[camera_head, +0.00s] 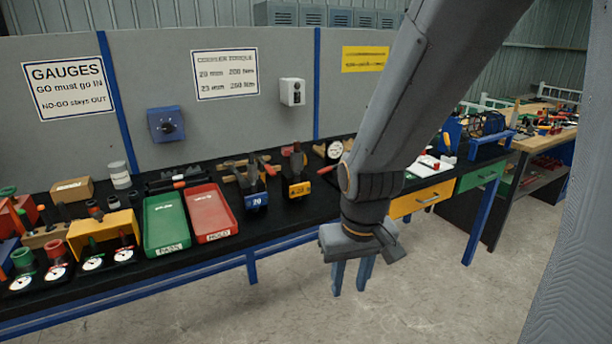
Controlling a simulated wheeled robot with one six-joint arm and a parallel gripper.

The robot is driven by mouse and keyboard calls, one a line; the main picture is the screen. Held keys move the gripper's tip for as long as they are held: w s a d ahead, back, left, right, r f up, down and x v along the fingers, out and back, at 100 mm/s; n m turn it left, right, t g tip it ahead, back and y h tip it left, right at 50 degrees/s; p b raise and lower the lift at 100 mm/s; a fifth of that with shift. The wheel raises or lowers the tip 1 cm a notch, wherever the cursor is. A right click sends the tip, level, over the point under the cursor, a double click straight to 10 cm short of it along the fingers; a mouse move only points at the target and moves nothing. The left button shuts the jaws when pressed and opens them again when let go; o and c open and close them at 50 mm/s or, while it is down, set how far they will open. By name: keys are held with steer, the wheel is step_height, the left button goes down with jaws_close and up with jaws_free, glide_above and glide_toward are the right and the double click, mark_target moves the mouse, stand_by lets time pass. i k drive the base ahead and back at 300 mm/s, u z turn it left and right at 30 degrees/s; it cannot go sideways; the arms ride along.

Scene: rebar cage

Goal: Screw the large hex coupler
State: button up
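I cannot pick out the large hex coupler for certain. Several small dark cylindrical parts (95,210) stand on the black bench at the left, too small to tell apart. A blue stand marked 20 (256,200) and an orange-fronted stand (299,188) hold dark upright parts on the bench, left of my arm. My gripper (351,285) hangs in front of the bench edge, pointing down over the floor. Its two blue-grey fingers are apart with nothing visible between them. My arm hides part of the bench behind it.
A green tray (166,232) and a red tray (211,213) lie left of the stands. Dial gauges (92,263) are at the front left. An open yellow drawer (422,199) and a green drawer (482,177) are at the right. The concrete floor (420,290) is clear.

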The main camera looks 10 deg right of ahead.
mark_target(296, 156)
steer(key=u, duration=0.95)
steer(key=i, duration=0.65)
